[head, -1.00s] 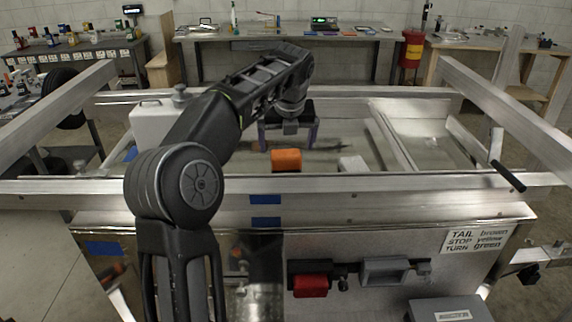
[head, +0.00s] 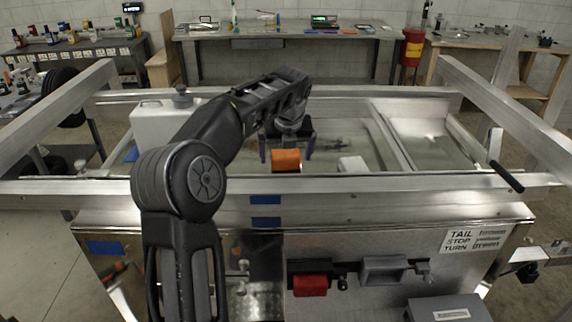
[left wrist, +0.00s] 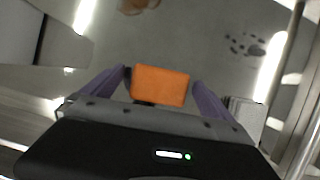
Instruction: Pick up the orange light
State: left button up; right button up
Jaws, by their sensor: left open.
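The orange light (head: 286,160) is a small orange block on the trailer, just behind its front rail, near the middle of the head view. My left gripper (head: 287,148) is open above and just behind it, with one finger on each side. In the left wrist view the orange light (left wrist: 160,85) shows between the two purple fingers of the gripper (left wrist: 162,90), with a gap visible at least on its right side. I cannot tell whether the left finger touches it. My right gripper is not in view.
A pale grey block (head: 353,164) lies to the right of the light. A white container (head: 165,124) stands at the left. The aluminium front rail (head: 400,184) runs in front of the light. A red light (head: 309,285) and a grey one (head: 384,269) are on the front panel.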

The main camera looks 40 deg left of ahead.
aim_at(286, 153)
pick_arm(q)
jog(key=c, duration=1.6)
jog(key=shift+r, duration=0.1)
notch_tip(286, 153, up, 10)
jog(key=shift+p, duration=0.8)
